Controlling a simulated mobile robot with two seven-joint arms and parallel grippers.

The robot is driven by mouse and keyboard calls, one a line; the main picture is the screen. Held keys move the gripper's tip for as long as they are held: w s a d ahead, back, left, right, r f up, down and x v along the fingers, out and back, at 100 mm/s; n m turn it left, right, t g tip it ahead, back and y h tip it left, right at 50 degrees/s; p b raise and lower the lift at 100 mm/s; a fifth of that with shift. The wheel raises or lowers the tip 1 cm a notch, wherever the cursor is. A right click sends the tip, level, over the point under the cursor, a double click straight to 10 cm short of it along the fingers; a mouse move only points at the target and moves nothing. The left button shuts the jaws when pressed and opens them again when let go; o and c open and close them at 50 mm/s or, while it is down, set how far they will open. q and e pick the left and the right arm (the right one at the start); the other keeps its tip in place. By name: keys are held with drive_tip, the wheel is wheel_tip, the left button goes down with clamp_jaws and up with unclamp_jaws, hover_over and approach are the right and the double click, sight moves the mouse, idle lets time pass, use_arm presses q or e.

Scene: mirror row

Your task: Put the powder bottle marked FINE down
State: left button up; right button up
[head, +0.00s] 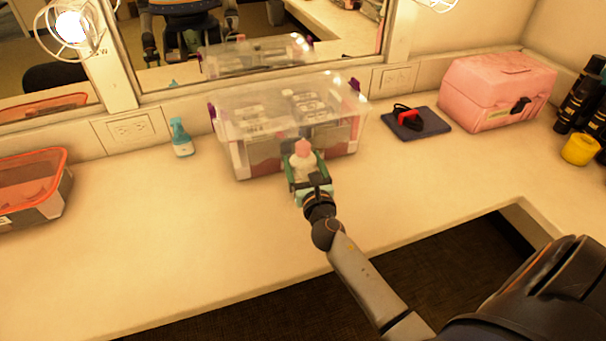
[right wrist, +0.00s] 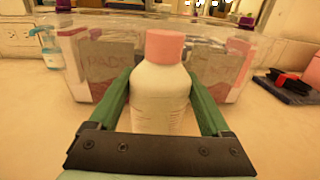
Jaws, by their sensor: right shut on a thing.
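The powder bottle (head: 302,160) is white with a pink cap. It stands upright between the green fingers of my right gripper (head: 303,172), which is shut on it. In the right wrist view the bottle (right wrist: 162,90) fills the space between the two fingers (right wrist: 160,115). Its marking cannot be read in either view. The bottle is just in front of the clear storage box (head: 240,150). I cannot tell whether its base touches the counter (head: 230,230). My left gripper is not in view.
A dark pad (head: 416,122) with a red and black item, a pink case (head: 495,92) and a yellow item (head: 579,150) are to the right. An orange-rimmed bin (head: 62,190) is at the left. The front-left counter is clear.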

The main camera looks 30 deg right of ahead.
sight(305, 156)
drive_tip(key=c, duration=0.4)
drive_tip(key=shift+r, duration=0.1)
drive_tip(key=shift+r+p, duration=0.45)
drive_tip(key=shift+r, duration=0.05)
wheel_tip(305, 156, up, 2)
drive_tip(key=shift+r+p, duration=0.25)
drive_tip(key=shift+p, duration=0.6)
drive_tip(key=s+r+p, duration=0.1)
drive_tip(key=s+a+r+p, duration=0.1)
drive_tip(key=r, duration=0.1)
drive_tip(key=s+a+r+p, duration=0.1)
drive_tip(key=s+r, duration=0.1)
drive_tip(key=shift+a+r, duration=0.1)
drive_tip(key=shift+r, duration=0.15)
drive_tip(key=s+a+r+n+y, duration=0.1)
drive_tip(key=s+a+r+y, duration=0.1)
drive_tip(key=s+a, duration=0.1)
drive_tip(key=s+a+r+n+y, duration=0.1)
drive_tip(key=s+a+r+y, duration=0.1)
drive_tip(key=s+a, duration=0.1)
drive_tip(key=s+a+r+n+t+y, duration=0.1)
drive_tip(key=s+a+r+n+y, duration=0.1)
drive_tip(key=a, duration=0.3)
drive_tip(key=shift+s+a+r+p, duration=0.15)
drive_tip(key=shift+s+a+p, duration=0.05)
drive_tip(key=shift+s, duration=0.2)
drive_tip(key=shift+s+a+r+p, duration=0.1)
drive_tip(key=shift+s+a+p, duration=0.05)
drive_tip(key=shift+s, duration=0.25)
